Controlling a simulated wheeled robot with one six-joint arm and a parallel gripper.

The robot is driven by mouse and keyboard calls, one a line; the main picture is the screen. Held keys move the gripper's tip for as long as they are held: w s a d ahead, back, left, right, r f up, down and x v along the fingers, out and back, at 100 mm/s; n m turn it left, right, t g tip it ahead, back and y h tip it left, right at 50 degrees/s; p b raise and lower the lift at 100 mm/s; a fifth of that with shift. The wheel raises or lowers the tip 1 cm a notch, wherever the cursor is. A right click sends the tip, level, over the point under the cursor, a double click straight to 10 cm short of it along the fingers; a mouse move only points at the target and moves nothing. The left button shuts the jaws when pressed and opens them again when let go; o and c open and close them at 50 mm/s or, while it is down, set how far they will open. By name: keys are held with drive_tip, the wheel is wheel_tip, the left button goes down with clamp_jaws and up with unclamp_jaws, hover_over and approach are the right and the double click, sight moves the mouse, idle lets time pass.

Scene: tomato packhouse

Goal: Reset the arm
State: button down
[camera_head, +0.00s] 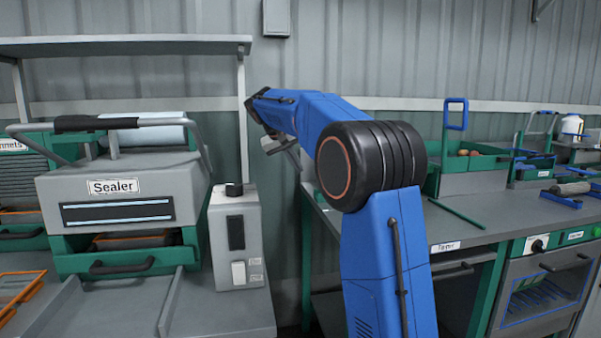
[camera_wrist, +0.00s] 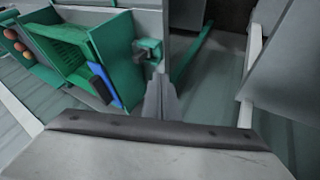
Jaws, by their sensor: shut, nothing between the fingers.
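My blue arm rises in the middle of the head view and bends to the left at a black elbow joint. My gripper (camera_head: 277,145) is at the far end of the arm, beside the sealer's upright post and partly hidden behind the arm's end. In the wrist view my gripper (camera_wrist: 160,95) is shut and empty, with its fingers together. Beyond the fingers in that view is a green holder (camera_wrist: 70,50) with a blue part.
A grey and green sealer (camera_head: 60,195) stands at the left, with a control box (camera_head: 236,250) at its right side. At the right is a grey bench (camera_head: 480,215) with a green bin (camera_head: 470,180) and an oven-like door (camera_head: 540,297) below. Reddish round items show in the wrist view (camera_wrist: 17,46).

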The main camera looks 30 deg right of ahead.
drive_tip(key=shift+a+r, duration=0.1)
idle(0.5)
drive_tip(key=s+a+f+n+t+y, duration=0.15)
drive_tip(key=s+a+f, duration=0.3)
drive_tip(key=s, duration=0.85)
drive_tip(key=s+a+f+n+y, duration=0.1)
drive_tip(key=s+a+f+y, duration=0.15)
drive_tip(key=s+a, duration=0.65)
drive_tip(key=s+a+f+n+y, duration=0.1)
drive_tip(key=s+a+f, duration=0.1)
drive_tip(key=s+f, duration=0.7)
drive_tip(key=s+a+f+n+y, duration=0.1)
drive_tip(key=s+a+f, duration=0.2)
drive_tip(key=s+f, duration=0.6)
drive_tip(key=s, duration=0.9)
drive_tip(key=shift+a+f+y, duration=0.15)
drive_tip(key=shift+f+y, duration=0.25)
drive_tip(key=shift+t, duration=0.25)
